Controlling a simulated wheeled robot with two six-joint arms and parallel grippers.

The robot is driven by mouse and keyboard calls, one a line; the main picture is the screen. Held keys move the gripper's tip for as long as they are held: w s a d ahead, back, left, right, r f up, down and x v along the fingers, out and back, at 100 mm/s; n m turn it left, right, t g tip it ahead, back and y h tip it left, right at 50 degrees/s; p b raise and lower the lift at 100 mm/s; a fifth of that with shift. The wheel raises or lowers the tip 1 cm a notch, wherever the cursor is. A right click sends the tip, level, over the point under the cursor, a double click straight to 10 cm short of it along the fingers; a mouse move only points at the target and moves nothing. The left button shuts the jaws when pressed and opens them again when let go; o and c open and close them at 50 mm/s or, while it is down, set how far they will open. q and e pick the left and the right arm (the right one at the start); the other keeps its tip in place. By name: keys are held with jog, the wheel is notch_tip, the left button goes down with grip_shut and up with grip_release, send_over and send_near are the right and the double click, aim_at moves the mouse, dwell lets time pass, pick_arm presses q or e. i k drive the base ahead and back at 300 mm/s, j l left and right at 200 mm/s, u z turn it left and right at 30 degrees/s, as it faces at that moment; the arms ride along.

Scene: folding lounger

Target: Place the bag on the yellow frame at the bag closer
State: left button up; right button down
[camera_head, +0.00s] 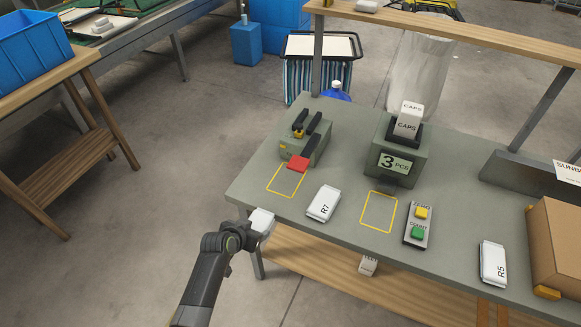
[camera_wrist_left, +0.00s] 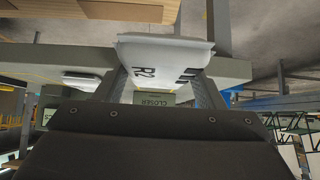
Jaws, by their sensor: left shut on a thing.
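My left gripper (camera_head: 250,234) is shut on a white bag (camera_head: 262,220) just off the front left corner of the grey table. In the left wrist view the bag (camera_wrist_left: 165,48) is marked R2 and sits between the fingers. The bag closer (camera_head: 305,142) stands on the table's left part, with dark arms on top and a red pad at its front. The yellow frame (camera_head: 286,193) is an outline on the table in front of the closer, and its inside is empty. The held bag is apart from it, toward the front left. My right gripper is in no view.
A white bag R7 (camera_head: 323,204) lies right of the frame. A second yellow outline (camera_head: 379,227) lies before the caps dispenser (camera_head: 398,150). A button panel (camera_head: 418,227), bag R5 (camera_head: 492,264) and a cardboard box (camera_head: 560,245) are farther right.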

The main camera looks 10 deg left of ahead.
aim_at(286, 180)
jog(key=i+l, duration=0.2)
jog(key=i, duration=0.2)
jog(key=i+l, duration=0.2)
jog(key=i, duration=0.2)
jog(key=j+u, duration=0.05)
